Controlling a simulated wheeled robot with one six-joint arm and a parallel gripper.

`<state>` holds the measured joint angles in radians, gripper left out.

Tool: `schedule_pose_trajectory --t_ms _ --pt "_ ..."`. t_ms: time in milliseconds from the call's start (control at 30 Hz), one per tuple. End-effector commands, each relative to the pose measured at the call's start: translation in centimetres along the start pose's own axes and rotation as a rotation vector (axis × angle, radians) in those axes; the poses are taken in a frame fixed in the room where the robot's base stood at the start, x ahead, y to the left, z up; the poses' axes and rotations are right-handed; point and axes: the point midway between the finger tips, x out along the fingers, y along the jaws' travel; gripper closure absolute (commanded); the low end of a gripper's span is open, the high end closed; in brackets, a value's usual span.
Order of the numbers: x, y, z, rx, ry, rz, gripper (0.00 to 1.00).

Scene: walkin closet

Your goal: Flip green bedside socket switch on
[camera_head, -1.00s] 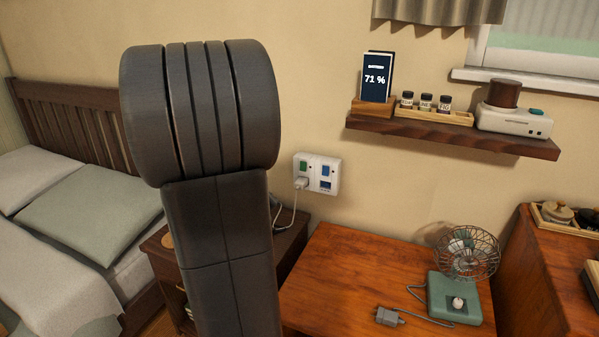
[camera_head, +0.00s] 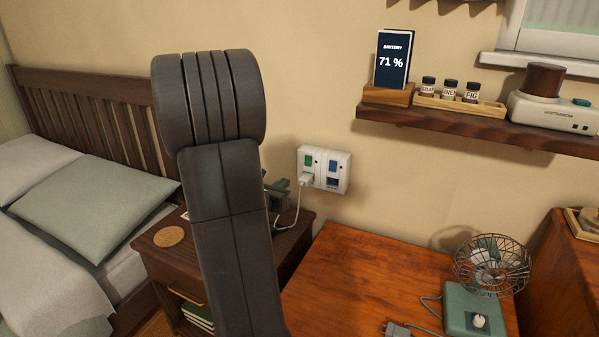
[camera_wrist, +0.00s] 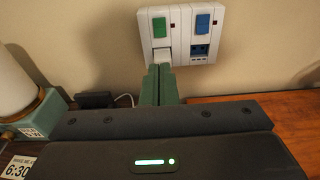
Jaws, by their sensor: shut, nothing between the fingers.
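A white double socket plate (camera_head: 342,182) is on the wall above the wooden furniture. Its green switch (camera_head: 308,160) is on the left and its blue switch (camera_head: 334,168) on the right. A white plug (camera_wrist: 161,57) sits in the left outlet under the green switch. My gripper (camera_wrist: 159,69) is shut and empty, its green fingers pointing at the plate just below the green switch. In the head view my gripper (camera_head: 284,185) is partly hidden by my arm.
A nightstand (camera_head: 290,240) with a cork coaster stands at the left beside the bed. A white cord (camera_head: 298,212) hangs from the plug. A wooden table (camera_head: 350,270) holds a fan (camera_head: 490,265). A shelf (camera_head: 460,128) is at the upper right. A lamp (camera_wrist: 15,90) is left of my gripper.

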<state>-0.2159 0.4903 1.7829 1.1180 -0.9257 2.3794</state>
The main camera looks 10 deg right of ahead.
Motion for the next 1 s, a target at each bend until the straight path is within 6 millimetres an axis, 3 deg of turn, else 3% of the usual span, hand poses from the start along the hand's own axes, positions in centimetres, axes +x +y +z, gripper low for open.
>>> schedule_pose_trajectory --t_ms 167,600,800,1000 --pt "1.9 -0.1 0.0 -0.001 0.0 -0.002 1.0" --pt "10.9 -0.1 0.0 -0.002 0.001 -0.002 1.0" --pt "13.2 0.0 0.1 -0.001 0.0 0.001 1.0" --pt "13.9 0.0 0.0 -0.002 0.0 0.002 1.0"
